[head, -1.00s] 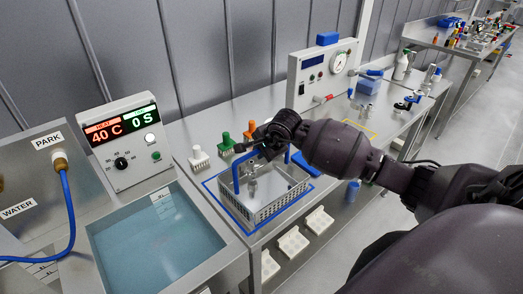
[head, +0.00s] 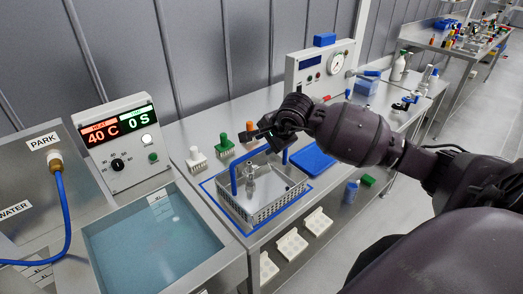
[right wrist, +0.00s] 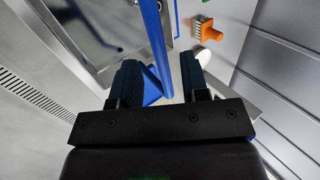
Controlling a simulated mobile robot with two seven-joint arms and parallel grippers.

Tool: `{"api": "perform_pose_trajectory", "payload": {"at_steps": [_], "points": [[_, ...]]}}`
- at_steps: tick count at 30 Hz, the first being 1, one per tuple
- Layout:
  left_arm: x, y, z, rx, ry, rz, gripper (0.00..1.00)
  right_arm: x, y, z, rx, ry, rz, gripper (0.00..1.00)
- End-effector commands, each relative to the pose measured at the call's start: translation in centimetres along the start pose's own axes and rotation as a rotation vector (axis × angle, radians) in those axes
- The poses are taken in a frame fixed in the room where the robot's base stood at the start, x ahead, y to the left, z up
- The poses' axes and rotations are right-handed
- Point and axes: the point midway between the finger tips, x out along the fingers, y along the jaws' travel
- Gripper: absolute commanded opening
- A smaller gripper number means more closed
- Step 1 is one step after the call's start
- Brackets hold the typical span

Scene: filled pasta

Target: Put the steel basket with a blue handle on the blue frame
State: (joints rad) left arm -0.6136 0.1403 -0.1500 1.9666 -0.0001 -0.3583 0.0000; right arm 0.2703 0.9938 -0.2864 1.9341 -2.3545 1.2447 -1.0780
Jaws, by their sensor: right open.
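The steel basket (head: 262,214) stands upright on the steel bench, inside the outline of the blue frame (head: 219,207). Its blue handle (head: 234,180) arches above it, and metal parts sit inside. My right gripper (head: 262,135) is at the top of the handle and hides part of its crossbar. In the right wrist view the blue handle bar (right wrist: 155,40) runs between the two spread fingers of my right gripper (right wrist: 160,76). I cannot tell whether either finger touches it. My left gripper is not in view.
A water bath (head: 150,245) lies left of the basket. White, green and orange brushes (head: 225,143) stand behind it. A blue tray (head: 312,160) is to its right, under my forearm. White racks (head: 291,246) sit on the lower shelf.

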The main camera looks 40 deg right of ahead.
Motion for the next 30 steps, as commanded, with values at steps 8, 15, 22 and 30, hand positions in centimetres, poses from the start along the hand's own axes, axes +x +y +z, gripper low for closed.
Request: {"api": "perform_pose_trajectory", "payload": {"at_steps": [8, 15, 22, 30], "points": [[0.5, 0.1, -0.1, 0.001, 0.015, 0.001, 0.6, -4.3, 0.0, 0.0, -0.002, 0.001, -0.001, 0.42], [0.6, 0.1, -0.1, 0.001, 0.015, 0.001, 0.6, -5.1, 0.6, 0.8, 0.028, -0.043, 0.009, 0.42], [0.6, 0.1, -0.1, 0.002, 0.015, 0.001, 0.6, -2.5, 5.4, 8.4, 0.391, -0.474, 0.102, 0.42], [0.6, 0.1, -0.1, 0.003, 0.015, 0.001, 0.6, -3.0, 8.6, 15.7, 1.195, -1.062, 0.282, 0.42]]}}
